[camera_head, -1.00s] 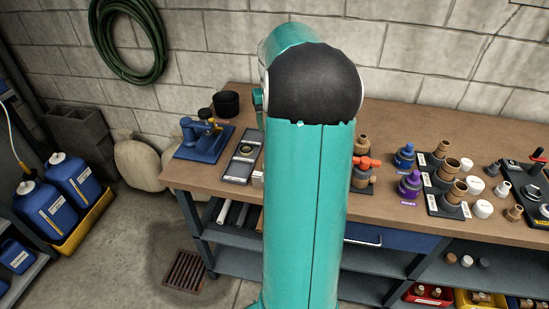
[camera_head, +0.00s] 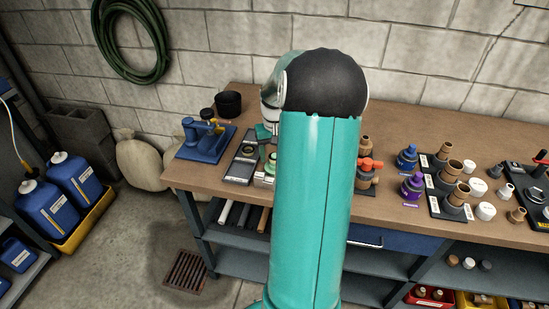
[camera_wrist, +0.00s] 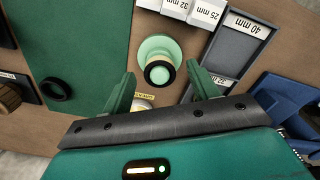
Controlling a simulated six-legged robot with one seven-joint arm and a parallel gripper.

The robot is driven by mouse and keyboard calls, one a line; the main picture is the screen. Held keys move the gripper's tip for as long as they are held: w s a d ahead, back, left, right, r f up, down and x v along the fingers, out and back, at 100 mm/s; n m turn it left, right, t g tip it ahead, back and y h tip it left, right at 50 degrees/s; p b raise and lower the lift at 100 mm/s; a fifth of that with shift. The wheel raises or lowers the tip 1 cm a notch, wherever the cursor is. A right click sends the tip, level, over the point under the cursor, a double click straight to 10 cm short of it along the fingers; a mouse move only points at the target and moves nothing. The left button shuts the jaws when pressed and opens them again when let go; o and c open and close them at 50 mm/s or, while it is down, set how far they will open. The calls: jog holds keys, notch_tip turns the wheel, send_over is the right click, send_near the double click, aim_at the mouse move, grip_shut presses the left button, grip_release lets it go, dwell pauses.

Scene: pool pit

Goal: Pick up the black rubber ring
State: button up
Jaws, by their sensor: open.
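A black ring (camera_wrist: 56,88) lies at the left of the wrist view, at the edge of a dark green mat (camera_wrist: 92,45). In the head view my arm hides that spot. Another dark ring-like shape (camera_head: 248,152) shows in the grey tray (camera_head: 236,174) in the head view; its material is unclear. My gripper (camera_wrist: 162,90) is open and empty, its fingers spread over the bench. A light green flanged fitting (camera_wrist: 157,47) stands just beyond the gap between the fingers. The black ring lies left of the left finger, apart from it.
The tray (camera_wrist: 240,62) with size labels is right of the fingers in the wrist view. A blue vise-like tool (camera_head: 204,138) and a black cup (camera_head: 228,103) stand at the bench's left. Valves and fittings (camera_head: 456,185) crowd its right side.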

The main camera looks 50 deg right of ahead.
jog(key=c, duration=1.1)
jog(key=shift+r, duration=0.5)
notch_tip(320, 180, up, 2)
jog(key=shift+r, duration=0.1)
jog(key=s+a+r, duration=0.6)
jog(key=a, duration=0.1)
jog(key=s+a+r, duration=0.3)
jog(key=shift+s+a+r, duration=0.1)
jog(key=shift+a+r, duration=0.15)
jog(key=shift+r, duration=0.15)
